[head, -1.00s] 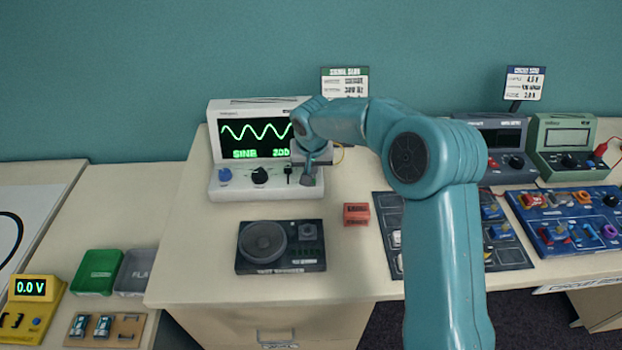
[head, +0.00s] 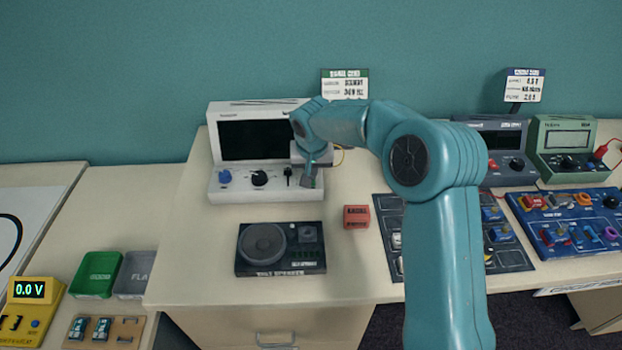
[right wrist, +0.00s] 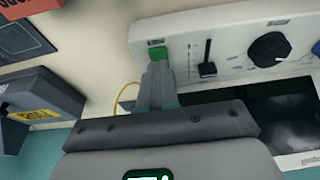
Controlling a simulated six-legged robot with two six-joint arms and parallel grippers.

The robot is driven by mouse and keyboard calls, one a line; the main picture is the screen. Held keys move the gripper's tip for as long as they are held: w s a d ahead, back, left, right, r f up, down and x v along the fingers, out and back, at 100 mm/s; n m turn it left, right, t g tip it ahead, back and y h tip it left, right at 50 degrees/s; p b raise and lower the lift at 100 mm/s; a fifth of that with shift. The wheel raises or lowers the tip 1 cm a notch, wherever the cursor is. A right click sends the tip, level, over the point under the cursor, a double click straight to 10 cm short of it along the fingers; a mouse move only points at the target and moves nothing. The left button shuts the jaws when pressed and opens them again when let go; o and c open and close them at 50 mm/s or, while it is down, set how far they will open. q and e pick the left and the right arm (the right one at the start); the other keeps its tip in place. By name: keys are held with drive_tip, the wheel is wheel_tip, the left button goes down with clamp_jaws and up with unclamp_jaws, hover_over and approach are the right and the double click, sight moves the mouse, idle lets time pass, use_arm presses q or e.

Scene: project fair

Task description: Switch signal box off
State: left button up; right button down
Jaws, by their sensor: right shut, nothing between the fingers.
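The white signal box (head: 228,186) stands at the back of the desk. Its screen (head: 254,140) is dark in the head view, and the dark screen also shows in the right wrist view (right wrist: 285,115). Its front has a blue knob (head: 225,176), a black knob (head: 259,178) and a black slider (right wrist: 208,68). My right gripper (head: 308,181) is at the right end of the front panel. In the right wrist view the fingers (right wrist: 157,72) are shut, with their tips at a green switch (right wrist: 157,53). My left gripper is not in view.
A dark speaker unit (head: 280,248) and a red block (head: 356,217) lie on the desk in front. A dark circuit board (head: 518,258), a blue board (head: 565,243) and a green meter (head: 563,140) stand to the right. Bare desk lies left of the speaker unit.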

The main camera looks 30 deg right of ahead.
wheel_tip(320, 180, up, 9)
drive_tip(key=p, duration=0.5)
idle(0.5)
drive_tip(key=shift+s, duration=0.1)
